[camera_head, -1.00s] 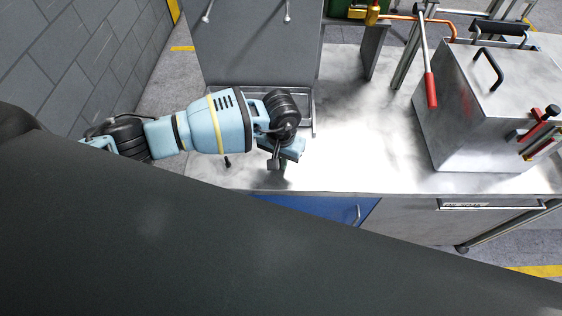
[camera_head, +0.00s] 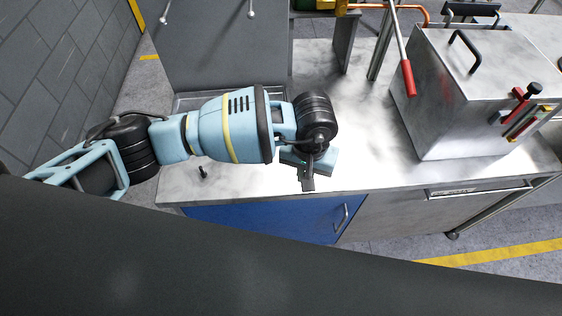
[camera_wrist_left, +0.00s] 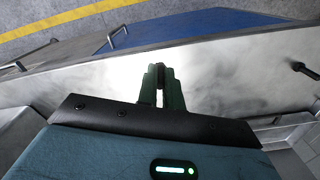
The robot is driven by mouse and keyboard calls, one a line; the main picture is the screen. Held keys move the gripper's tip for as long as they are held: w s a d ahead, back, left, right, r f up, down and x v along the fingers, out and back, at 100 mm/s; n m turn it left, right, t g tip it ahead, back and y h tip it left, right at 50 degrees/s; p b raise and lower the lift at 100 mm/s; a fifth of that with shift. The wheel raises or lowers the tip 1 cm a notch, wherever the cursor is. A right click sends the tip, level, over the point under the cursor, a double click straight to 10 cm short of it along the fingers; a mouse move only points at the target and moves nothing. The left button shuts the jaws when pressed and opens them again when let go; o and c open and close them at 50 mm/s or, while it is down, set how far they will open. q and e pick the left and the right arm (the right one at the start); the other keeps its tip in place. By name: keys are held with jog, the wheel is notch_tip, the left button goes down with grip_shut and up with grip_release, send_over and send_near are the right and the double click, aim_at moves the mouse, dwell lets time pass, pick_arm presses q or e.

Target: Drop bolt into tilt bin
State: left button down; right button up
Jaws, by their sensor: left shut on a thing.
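My left gripper (camera_head: 306,182) is above the front edge of the metal bench (camera_head: 375,165). In the left wrist view its green fingers (camera_wrist_left: 161,84) are close together around a small dark piece (camera_wrist_left: 160,72). It looks like the bolt, but it is mostly hidden by the fingers. A second dark bolt-like piece (camera_head: 203,172) stands on the bench to the left of the gripper. It also shows at the right of the left wrist view (camera_wrist_left: 305,70). I cannot tell for certain which container is the tilt bin. My right gripper is not in view.
A large metal box (camera_head: 475,95) with a black handle stands on the bench at the right. A red-handled lever (camera_head: 407,78) is beside it. A shallow metal tray (camera_head: 184,101) lies partly behind my arm. A blue cabinet door (camera_head: 265,215) is below the bench top. The bench middle is clear.

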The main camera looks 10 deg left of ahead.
pick_arm(q)
jog(key=shift+s+d+r+b, duration=0.1)
jog(key=shift+s+d, duration=0.05)
jog(key=shift+d, duration=0.5)
jog(key=shift+s+d+r+b, duration=0.1)
jog(key=shift+s+d, duration=0.1)
jog(key=shift+d, duration=0.45)
jog(key=shift+s+d+r+b, duration=0.1)
jog(key=shift+s+d, duration=0.05)
jog(key=shift+d, duration=0.5)
